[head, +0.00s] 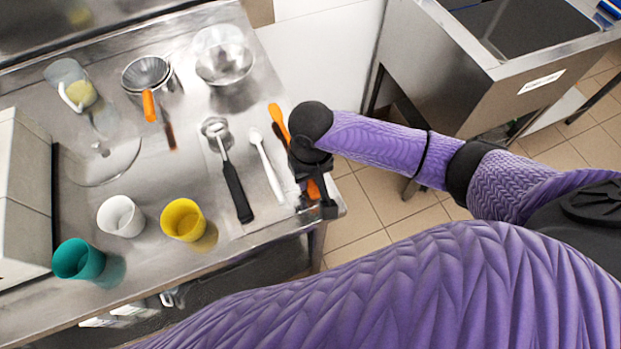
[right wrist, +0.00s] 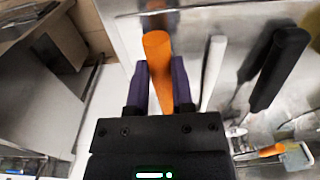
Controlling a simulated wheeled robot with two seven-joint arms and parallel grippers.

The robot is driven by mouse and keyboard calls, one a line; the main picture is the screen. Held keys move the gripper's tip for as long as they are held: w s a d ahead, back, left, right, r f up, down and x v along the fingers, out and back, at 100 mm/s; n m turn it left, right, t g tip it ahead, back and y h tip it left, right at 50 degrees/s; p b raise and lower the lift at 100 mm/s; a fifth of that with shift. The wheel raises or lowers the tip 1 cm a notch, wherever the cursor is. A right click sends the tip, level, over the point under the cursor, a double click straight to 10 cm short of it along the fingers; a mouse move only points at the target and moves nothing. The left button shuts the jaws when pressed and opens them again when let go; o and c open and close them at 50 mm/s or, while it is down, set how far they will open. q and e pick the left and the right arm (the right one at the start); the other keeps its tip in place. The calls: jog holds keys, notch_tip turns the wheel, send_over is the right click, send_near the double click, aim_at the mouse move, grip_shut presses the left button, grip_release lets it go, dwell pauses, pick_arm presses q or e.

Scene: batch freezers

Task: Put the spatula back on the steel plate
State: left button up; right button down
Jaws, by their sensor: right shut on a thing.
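The orange spatula (head: 277,118) is at the right side of the steel counter in the head view, partly hidden by my right gripper (head: 313,190). In the right wrist view its orange handle (right wrist: 158,55) lies between the two fingers of my right gripper (right wrist: 161,82), which is shut on it. The steel plate (head: 262,206) lies just left of the gripper, with a black-handled scoop (head: 235,185) and a white spatula (head: 265,165) on it. I cannot tell whether the orange spatula touches the plate. My left gripper is not in view.
White (head: 120,216), yellow (head: 183,220) and green (head: 78,260) cups stand at the counter's front left. The counter's right edge is close to my right gripper, with tiled floor beyond.

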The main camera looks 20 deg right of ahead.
notch_tip(320, 180, down, 2)
jog(key=shift+f+b, duration=0.1)
jog(key=shift+b, duration=0.2)
jog(key=shift+c, duration=2.4)
grip_release()
